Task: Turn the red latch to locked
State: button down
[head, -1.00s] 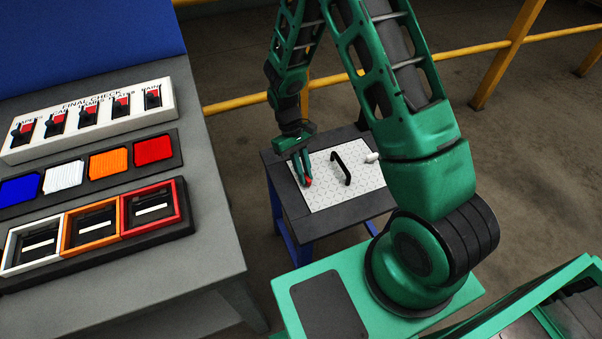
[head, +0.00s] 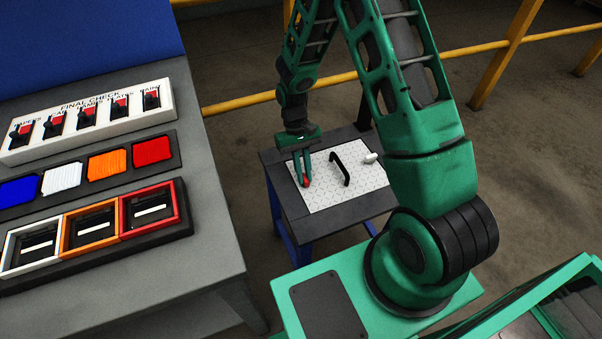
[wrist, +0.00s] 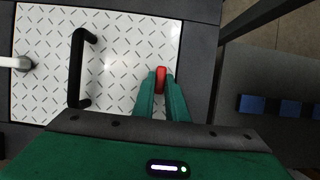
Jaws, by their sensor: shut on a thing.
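The red latch (wrist: 161,76) sits near one edge of the white diamond-patterned plate (wrist: 118,65). In the head view the red latch (head: 306,181) shows as a small red spot at the plate's left side. My gripper (wrist: 161,90) is shut on the red latch, with one green finger on each side of it. In the head view my gripper (head: 303,172) points down over the latch. The fingers hide part of the latch and its base. I see no lock marking.
A black handle (wrist: 79,68) stands on the plate beside my gripper, with a white-grey knob (wrist: 20,63) beyond it. In the head view, a grey bench with switches (head: 87,119) and framed trays (head: 150,208) is at left. A yellow rail (head: 240,103) runs behind.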

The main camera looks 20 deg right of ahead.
jog(key=c, duration=1.8)
grip_release()
jog(key=shift+o, duration=0.2)
jog(key=v, duration=1)
jog(key=shift+w+r, duration=0.2)
jog(key=shift+r, duration=0.1)
